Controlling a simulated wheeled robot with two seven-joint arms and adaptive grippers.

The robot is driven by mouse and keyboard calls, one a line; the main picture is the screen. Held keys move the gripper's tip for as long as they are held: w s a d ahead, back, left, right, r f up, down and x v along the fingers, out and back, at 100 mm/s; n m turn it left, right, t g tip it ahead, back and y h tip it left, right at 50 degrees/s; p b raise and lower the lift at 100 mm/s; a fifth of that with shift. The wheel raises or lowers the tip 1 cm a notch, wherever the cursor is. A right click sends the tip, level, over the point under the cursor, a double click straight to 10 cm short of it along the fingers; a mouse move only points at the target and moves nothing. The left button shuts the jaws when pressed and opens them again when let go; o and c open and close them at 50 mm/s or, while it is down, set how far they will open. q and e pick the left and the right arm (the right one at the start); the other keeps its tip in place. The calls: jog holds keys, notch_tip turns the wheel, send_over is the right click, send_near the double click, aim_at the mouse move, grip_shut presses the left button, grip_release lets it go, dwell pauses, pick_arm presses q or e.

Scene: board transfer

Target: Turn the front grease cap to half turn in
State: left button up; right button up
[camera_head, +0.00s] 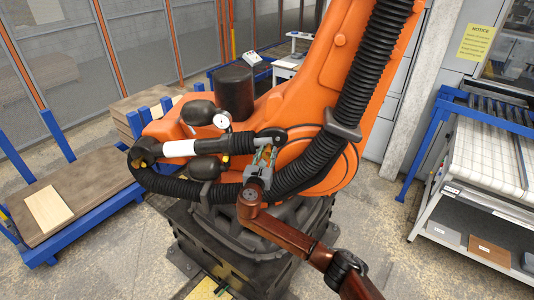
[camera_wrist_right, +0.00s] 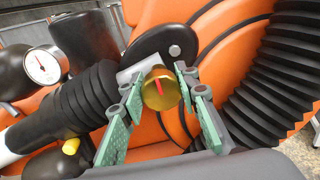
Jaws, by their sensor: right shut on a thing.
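The front grease cap (camera_wrist_right: 161,92) is a round gold cap with a red line on its face, on a grey bracket of the orange robot arm (camera_head: 340,60). The red line stands nearly upright in the right wrist view, leaning slightly left at its top. My right gripper (camera_head: 264,158) reaches in from the lower right in the head view. Its green-padded fingers stand on both sides of the cap in the wrist view, shut on it. In the head view the fingers mostly hide the cap. My left gripper is not in view.
A black ribbed hose (camera_head: 380,60) runs close to my right gripper. A white pressure gauge (camera_head: 221,121), black cylinders and a white-and-black rod (camera_head: 180,148) sit left of it. A blue-framed roller table (camera_head: 500,160) stands right. A blue rack with boards (camera_head: 80,215) stands left.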

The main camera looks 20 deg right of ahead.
jog(key=c, duration=0.5)
jog(key=shift+o, duration=0.2)
jog(key=shift+m, duration=0.3)
